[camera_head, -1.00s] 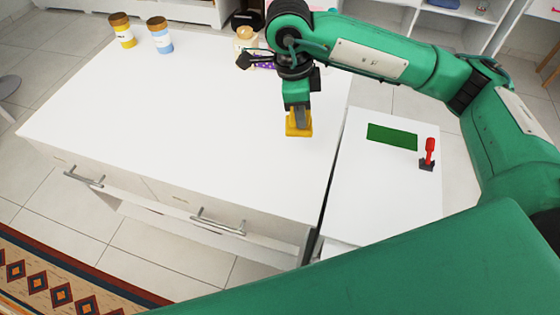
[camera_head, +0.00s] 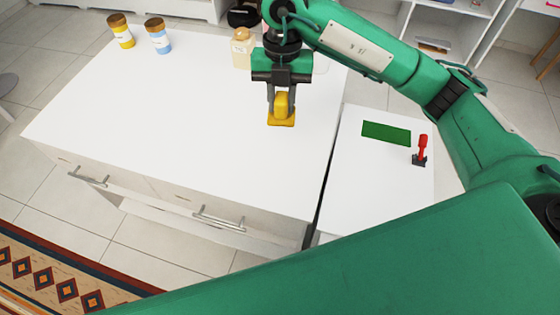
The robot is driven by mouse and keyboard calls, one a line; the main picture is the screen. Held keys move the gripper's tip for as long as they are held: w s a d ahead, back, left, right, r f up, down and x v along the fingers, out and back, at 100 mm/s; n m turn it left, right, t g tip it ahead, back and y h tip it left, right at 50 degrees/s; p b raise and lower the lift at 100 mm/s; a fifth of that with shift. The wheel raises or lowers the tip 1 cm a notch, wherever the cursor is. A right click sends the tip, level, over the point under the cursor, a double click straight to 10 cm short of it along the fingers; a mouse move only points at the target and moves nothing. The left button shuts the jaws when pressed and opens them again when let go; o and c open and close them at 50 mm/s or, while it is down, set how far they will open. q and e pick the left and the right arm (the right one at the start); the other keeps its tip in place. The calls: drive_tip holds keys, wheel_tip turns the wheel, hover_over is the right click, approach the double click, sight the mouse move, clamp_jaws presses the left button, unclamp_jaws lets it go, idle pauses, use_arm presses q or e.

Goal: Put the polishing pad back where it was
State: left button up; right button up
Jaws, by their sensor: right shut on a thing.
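The yellow polishing pad (camera_head: 281,114) is held upright over the right part of the white table (camera_head: 170,120). My right gripper (camera_head: 282,92) comes down from above, shut on the pad's upper part with a finger on each side. I cannot tell whether the pad's base touches the tabletop. My left gripper is not in view.
A lower white side surface (camera_head: 375,190) at the right holds a flat green rectangle (camera_head: 386,133) and a red-handled tool (camera_head: 421,150). A yellow jar (camera_head: 121,31), a blue jar (camera_head: 158,36) and a beige bottle (camera_head: 242,47) stand at the table's back. The table's middle is clear.

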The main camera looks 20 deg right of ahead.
drive_tip(key=shift+a+r+m, duration=0.15)
drive_tip(key=shift+r+m, duration=0.1)
drive_tip(key=shift+m, duration=0.65)
drive_tip(key=shift+f+m, duration=0.3)
drive_tip(key=shift+f, duration=0.1)
wheel_tip(320, 180, down, 16)
drive_tip(key=shift+r+p, duration=0.25)
drive_tip(key=shift+p, duration=0.45)
wheel_tip(320, 180, down, 3)
drive_tip(key=shift+f, duration=0.4)
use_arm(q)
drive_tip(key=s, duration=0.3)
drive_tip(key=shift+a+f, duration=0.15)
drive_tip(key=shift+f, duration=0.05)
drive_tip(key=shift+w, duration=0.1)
